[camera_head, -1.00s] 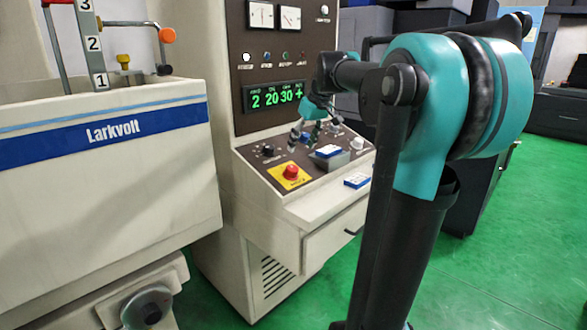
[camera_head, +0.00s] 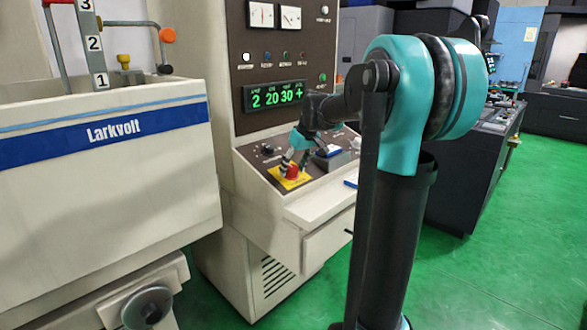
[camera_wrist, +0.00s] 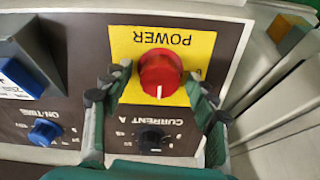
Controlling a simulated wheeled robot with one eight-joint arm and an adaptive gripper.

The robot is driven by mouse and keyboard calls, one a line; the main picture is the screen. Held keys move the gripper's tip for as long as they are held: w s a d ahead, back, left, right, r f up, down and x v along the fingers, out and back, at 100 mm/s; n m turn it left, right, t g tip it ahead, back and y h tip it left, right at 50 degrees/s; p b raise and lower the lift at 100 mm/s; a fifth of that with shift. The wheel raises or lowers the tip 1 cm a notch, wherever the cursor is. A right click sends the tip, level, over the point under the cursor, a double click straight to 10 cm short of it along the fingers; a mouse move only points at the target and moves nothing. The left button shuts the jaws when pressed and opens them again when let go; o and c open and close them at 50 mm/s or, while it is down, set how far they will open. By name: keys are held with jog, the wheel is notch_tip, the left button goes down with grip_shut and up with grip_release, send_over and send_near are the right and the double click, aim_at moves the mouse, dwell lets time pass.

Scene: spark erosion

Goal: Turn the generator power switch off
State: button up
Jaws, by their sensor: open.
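The generator power switch (camera_head: 292,172) is a red round knob on a yellow plate on the sloping control panel. In the wrist view the red knob (camera_wrist: 160,72) sits on the yellow plate (camera_wrist: 165,40) marked POWER, upside down in this picture. A white mark on the knob points to the bottom of the picture. My gripper (camera_head: 294,160) is at the knob; in the wrist view my gripper (camera_wrist: 157,88) is open, with fingers on either side of the knob. I cannot tell whether they touch it. The right fingers partly hide lettering beside it.
A black CURRENT A knob (camera_wrist: 151,138) lies between my fingers, close to the switch. A blue ON-TIME knob (camera_wrist: 45,132) and a raised box with a blue-edged label (camera_wrist: 22,75) are at left. The green display (camera_head: 275,95) reads 2, 20, 30 and a plus.

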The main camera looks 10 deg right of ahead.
jog(key=c, duration=1.2)
jog(key=shift+o, duration=0.2)
jog(key=shift+n, duration=0.3)
jog(key=n, duration=0.3)
jog(key=shift+n, duration=0.3)
jog(key=n, duration=0.4)
jog(key=shift+n, duration=0.3)
jog(key=n, duration=0.4)
jog(key=shift+n+g, duration=0.3)
jog(key=shift+n, duration=2.3)
